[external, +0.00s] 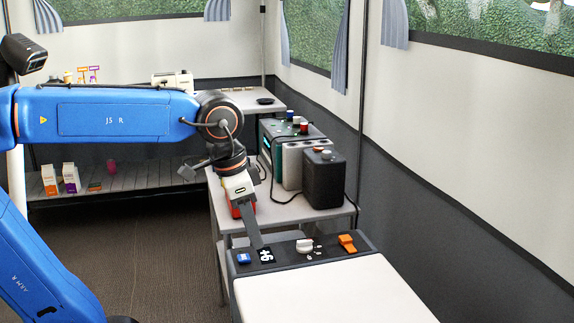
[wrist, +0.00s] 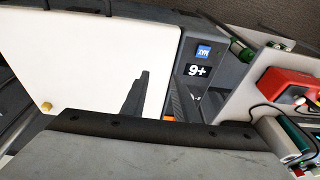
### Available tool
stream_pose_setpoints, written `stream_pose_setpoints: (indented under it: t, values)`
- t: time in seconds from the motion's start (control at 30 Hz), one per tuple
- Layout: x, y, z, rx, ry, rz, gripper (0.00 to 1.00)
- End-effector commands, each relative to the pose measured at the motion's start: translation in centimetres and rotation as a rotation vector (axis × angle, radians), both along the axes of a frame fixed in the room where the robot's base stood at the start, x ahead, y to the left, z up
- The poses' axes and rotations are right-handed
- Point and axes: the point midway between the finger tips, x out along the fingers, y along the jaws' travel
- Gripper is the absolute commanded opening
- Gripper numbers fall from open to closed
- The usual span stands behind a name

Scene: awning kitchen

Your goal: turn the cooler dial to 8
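The cooler (external: 330,292) has a white lid and a dark control panel along its far edge. The white dial (external: 304,245) sits mid-panel, with small marks beside it too small to read. A display (external: 265,255) and a blue label (external: 243,258) are left of it, and an orange part (external: 347,243) is right. In the wrist view the display (wrist: 197,71) reads 9+; the dial is hidden there. My gripper (external: 257,243) points down just above the panel near the display, left of the dial. Its finger opening cannot be made out; I see nothing held.
A grey table (external: 285,212) behind the cooler carries a black box (external: 324,180), a teal-and-grey unit (external: 283,140) and a red device (external: 243,207) close to my gripper. Loose cables hang there. The tent wall (external: 430,180) is at right. The cooler lid is clear.

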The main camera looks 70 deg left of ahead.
Motion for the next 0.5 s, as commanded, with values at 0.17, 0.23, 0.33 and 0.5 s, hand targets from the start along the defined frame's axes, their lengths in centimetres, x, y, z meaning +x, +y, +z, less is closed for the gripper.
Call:
stream_pose_setpoints:
  t: [0.17,0.23,0.33,0.5]
  values:
    - [4.5,2.5,2.7,-0.001,0.069,0.005,0.27]
    - [6.1,3.6,3.7,-0.002,0.094,0.005,0.27]
    - [8.5,5.2,4.8,-0.006,0.13,0.004,0.27]
    - [12.1,8.1,6.3,-0.017,0.188,0.003,0.27]
